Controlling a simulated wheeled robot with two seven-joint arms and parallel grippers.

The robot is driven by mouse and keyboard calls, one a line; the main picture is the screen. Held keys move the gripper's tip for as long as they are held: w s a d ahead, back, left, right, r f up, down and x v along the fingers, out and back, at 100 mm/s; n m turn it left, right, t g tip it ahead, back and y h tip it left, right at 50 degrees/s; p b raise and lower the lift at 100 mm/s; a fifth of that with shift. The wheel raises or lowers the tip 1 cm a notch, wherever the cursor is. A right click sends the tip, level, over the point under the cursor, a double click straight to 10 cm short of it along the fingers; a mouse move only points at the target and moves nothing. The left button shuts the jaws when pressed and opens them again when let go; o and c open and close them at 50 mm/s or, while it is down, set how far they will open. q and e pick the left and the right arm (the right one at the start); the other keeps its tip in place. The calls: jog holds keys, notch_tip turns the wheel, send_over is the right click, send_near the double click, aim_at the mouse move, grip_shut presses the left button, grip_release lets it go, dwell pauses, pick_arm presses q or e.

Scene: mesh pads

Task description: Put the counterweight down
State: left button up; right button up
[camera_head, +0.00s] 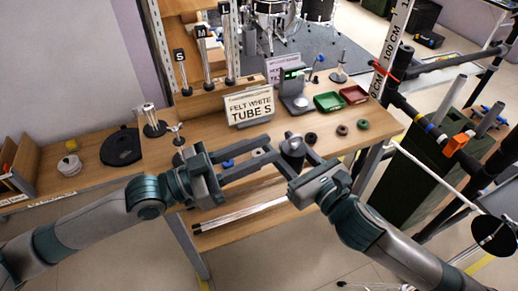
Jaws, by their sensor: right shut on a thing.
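The counterweight (293,146) appears as a dark grey cylinder with a lighter top, near the front edge of the wooden table. My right gripper (291,154) is shut on it, with a finger on each side. I cannot tell whether its base touches the table. My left gripper (270,150) is open, its two long fingers apart and pointing right, close to the counterweight. A small blue item (228,163) and a small pale item (257,152) show between the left fingers, on the table beyond or below them.
A sign reading "FELT WHITE TUBE S" (249,106) stands behind the grippers. Green (328,101) and red (354,94) trays lie at the back right. A black disc (121,147) lies left.

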aim_at(300, 135)
pick_arm(q)
jog(key=shift+w+d, duration=0.1)
jog(key=shift+d, duration=0.05)
pick_arm(e)
jog(key=shift+r, duration=0.2)
pick_arm(q)
jog(key=x, duration=1.1)
jog(key=shift+w+d, duration=0.2)
jog(key=shift+d, duration=0.1)
jog(key=shift+c, duration=0.3)
grip_shut()
jog(key=shift+a, duration=0.1)
dwell(0.9)
jog(key=shift+r, duration=0.2)
pick_arm(e)
jog(key=o, duration=1.6)
jog(key=shift+f, duration=0.1)
jog(key=shift+s+d, duration=0.1)
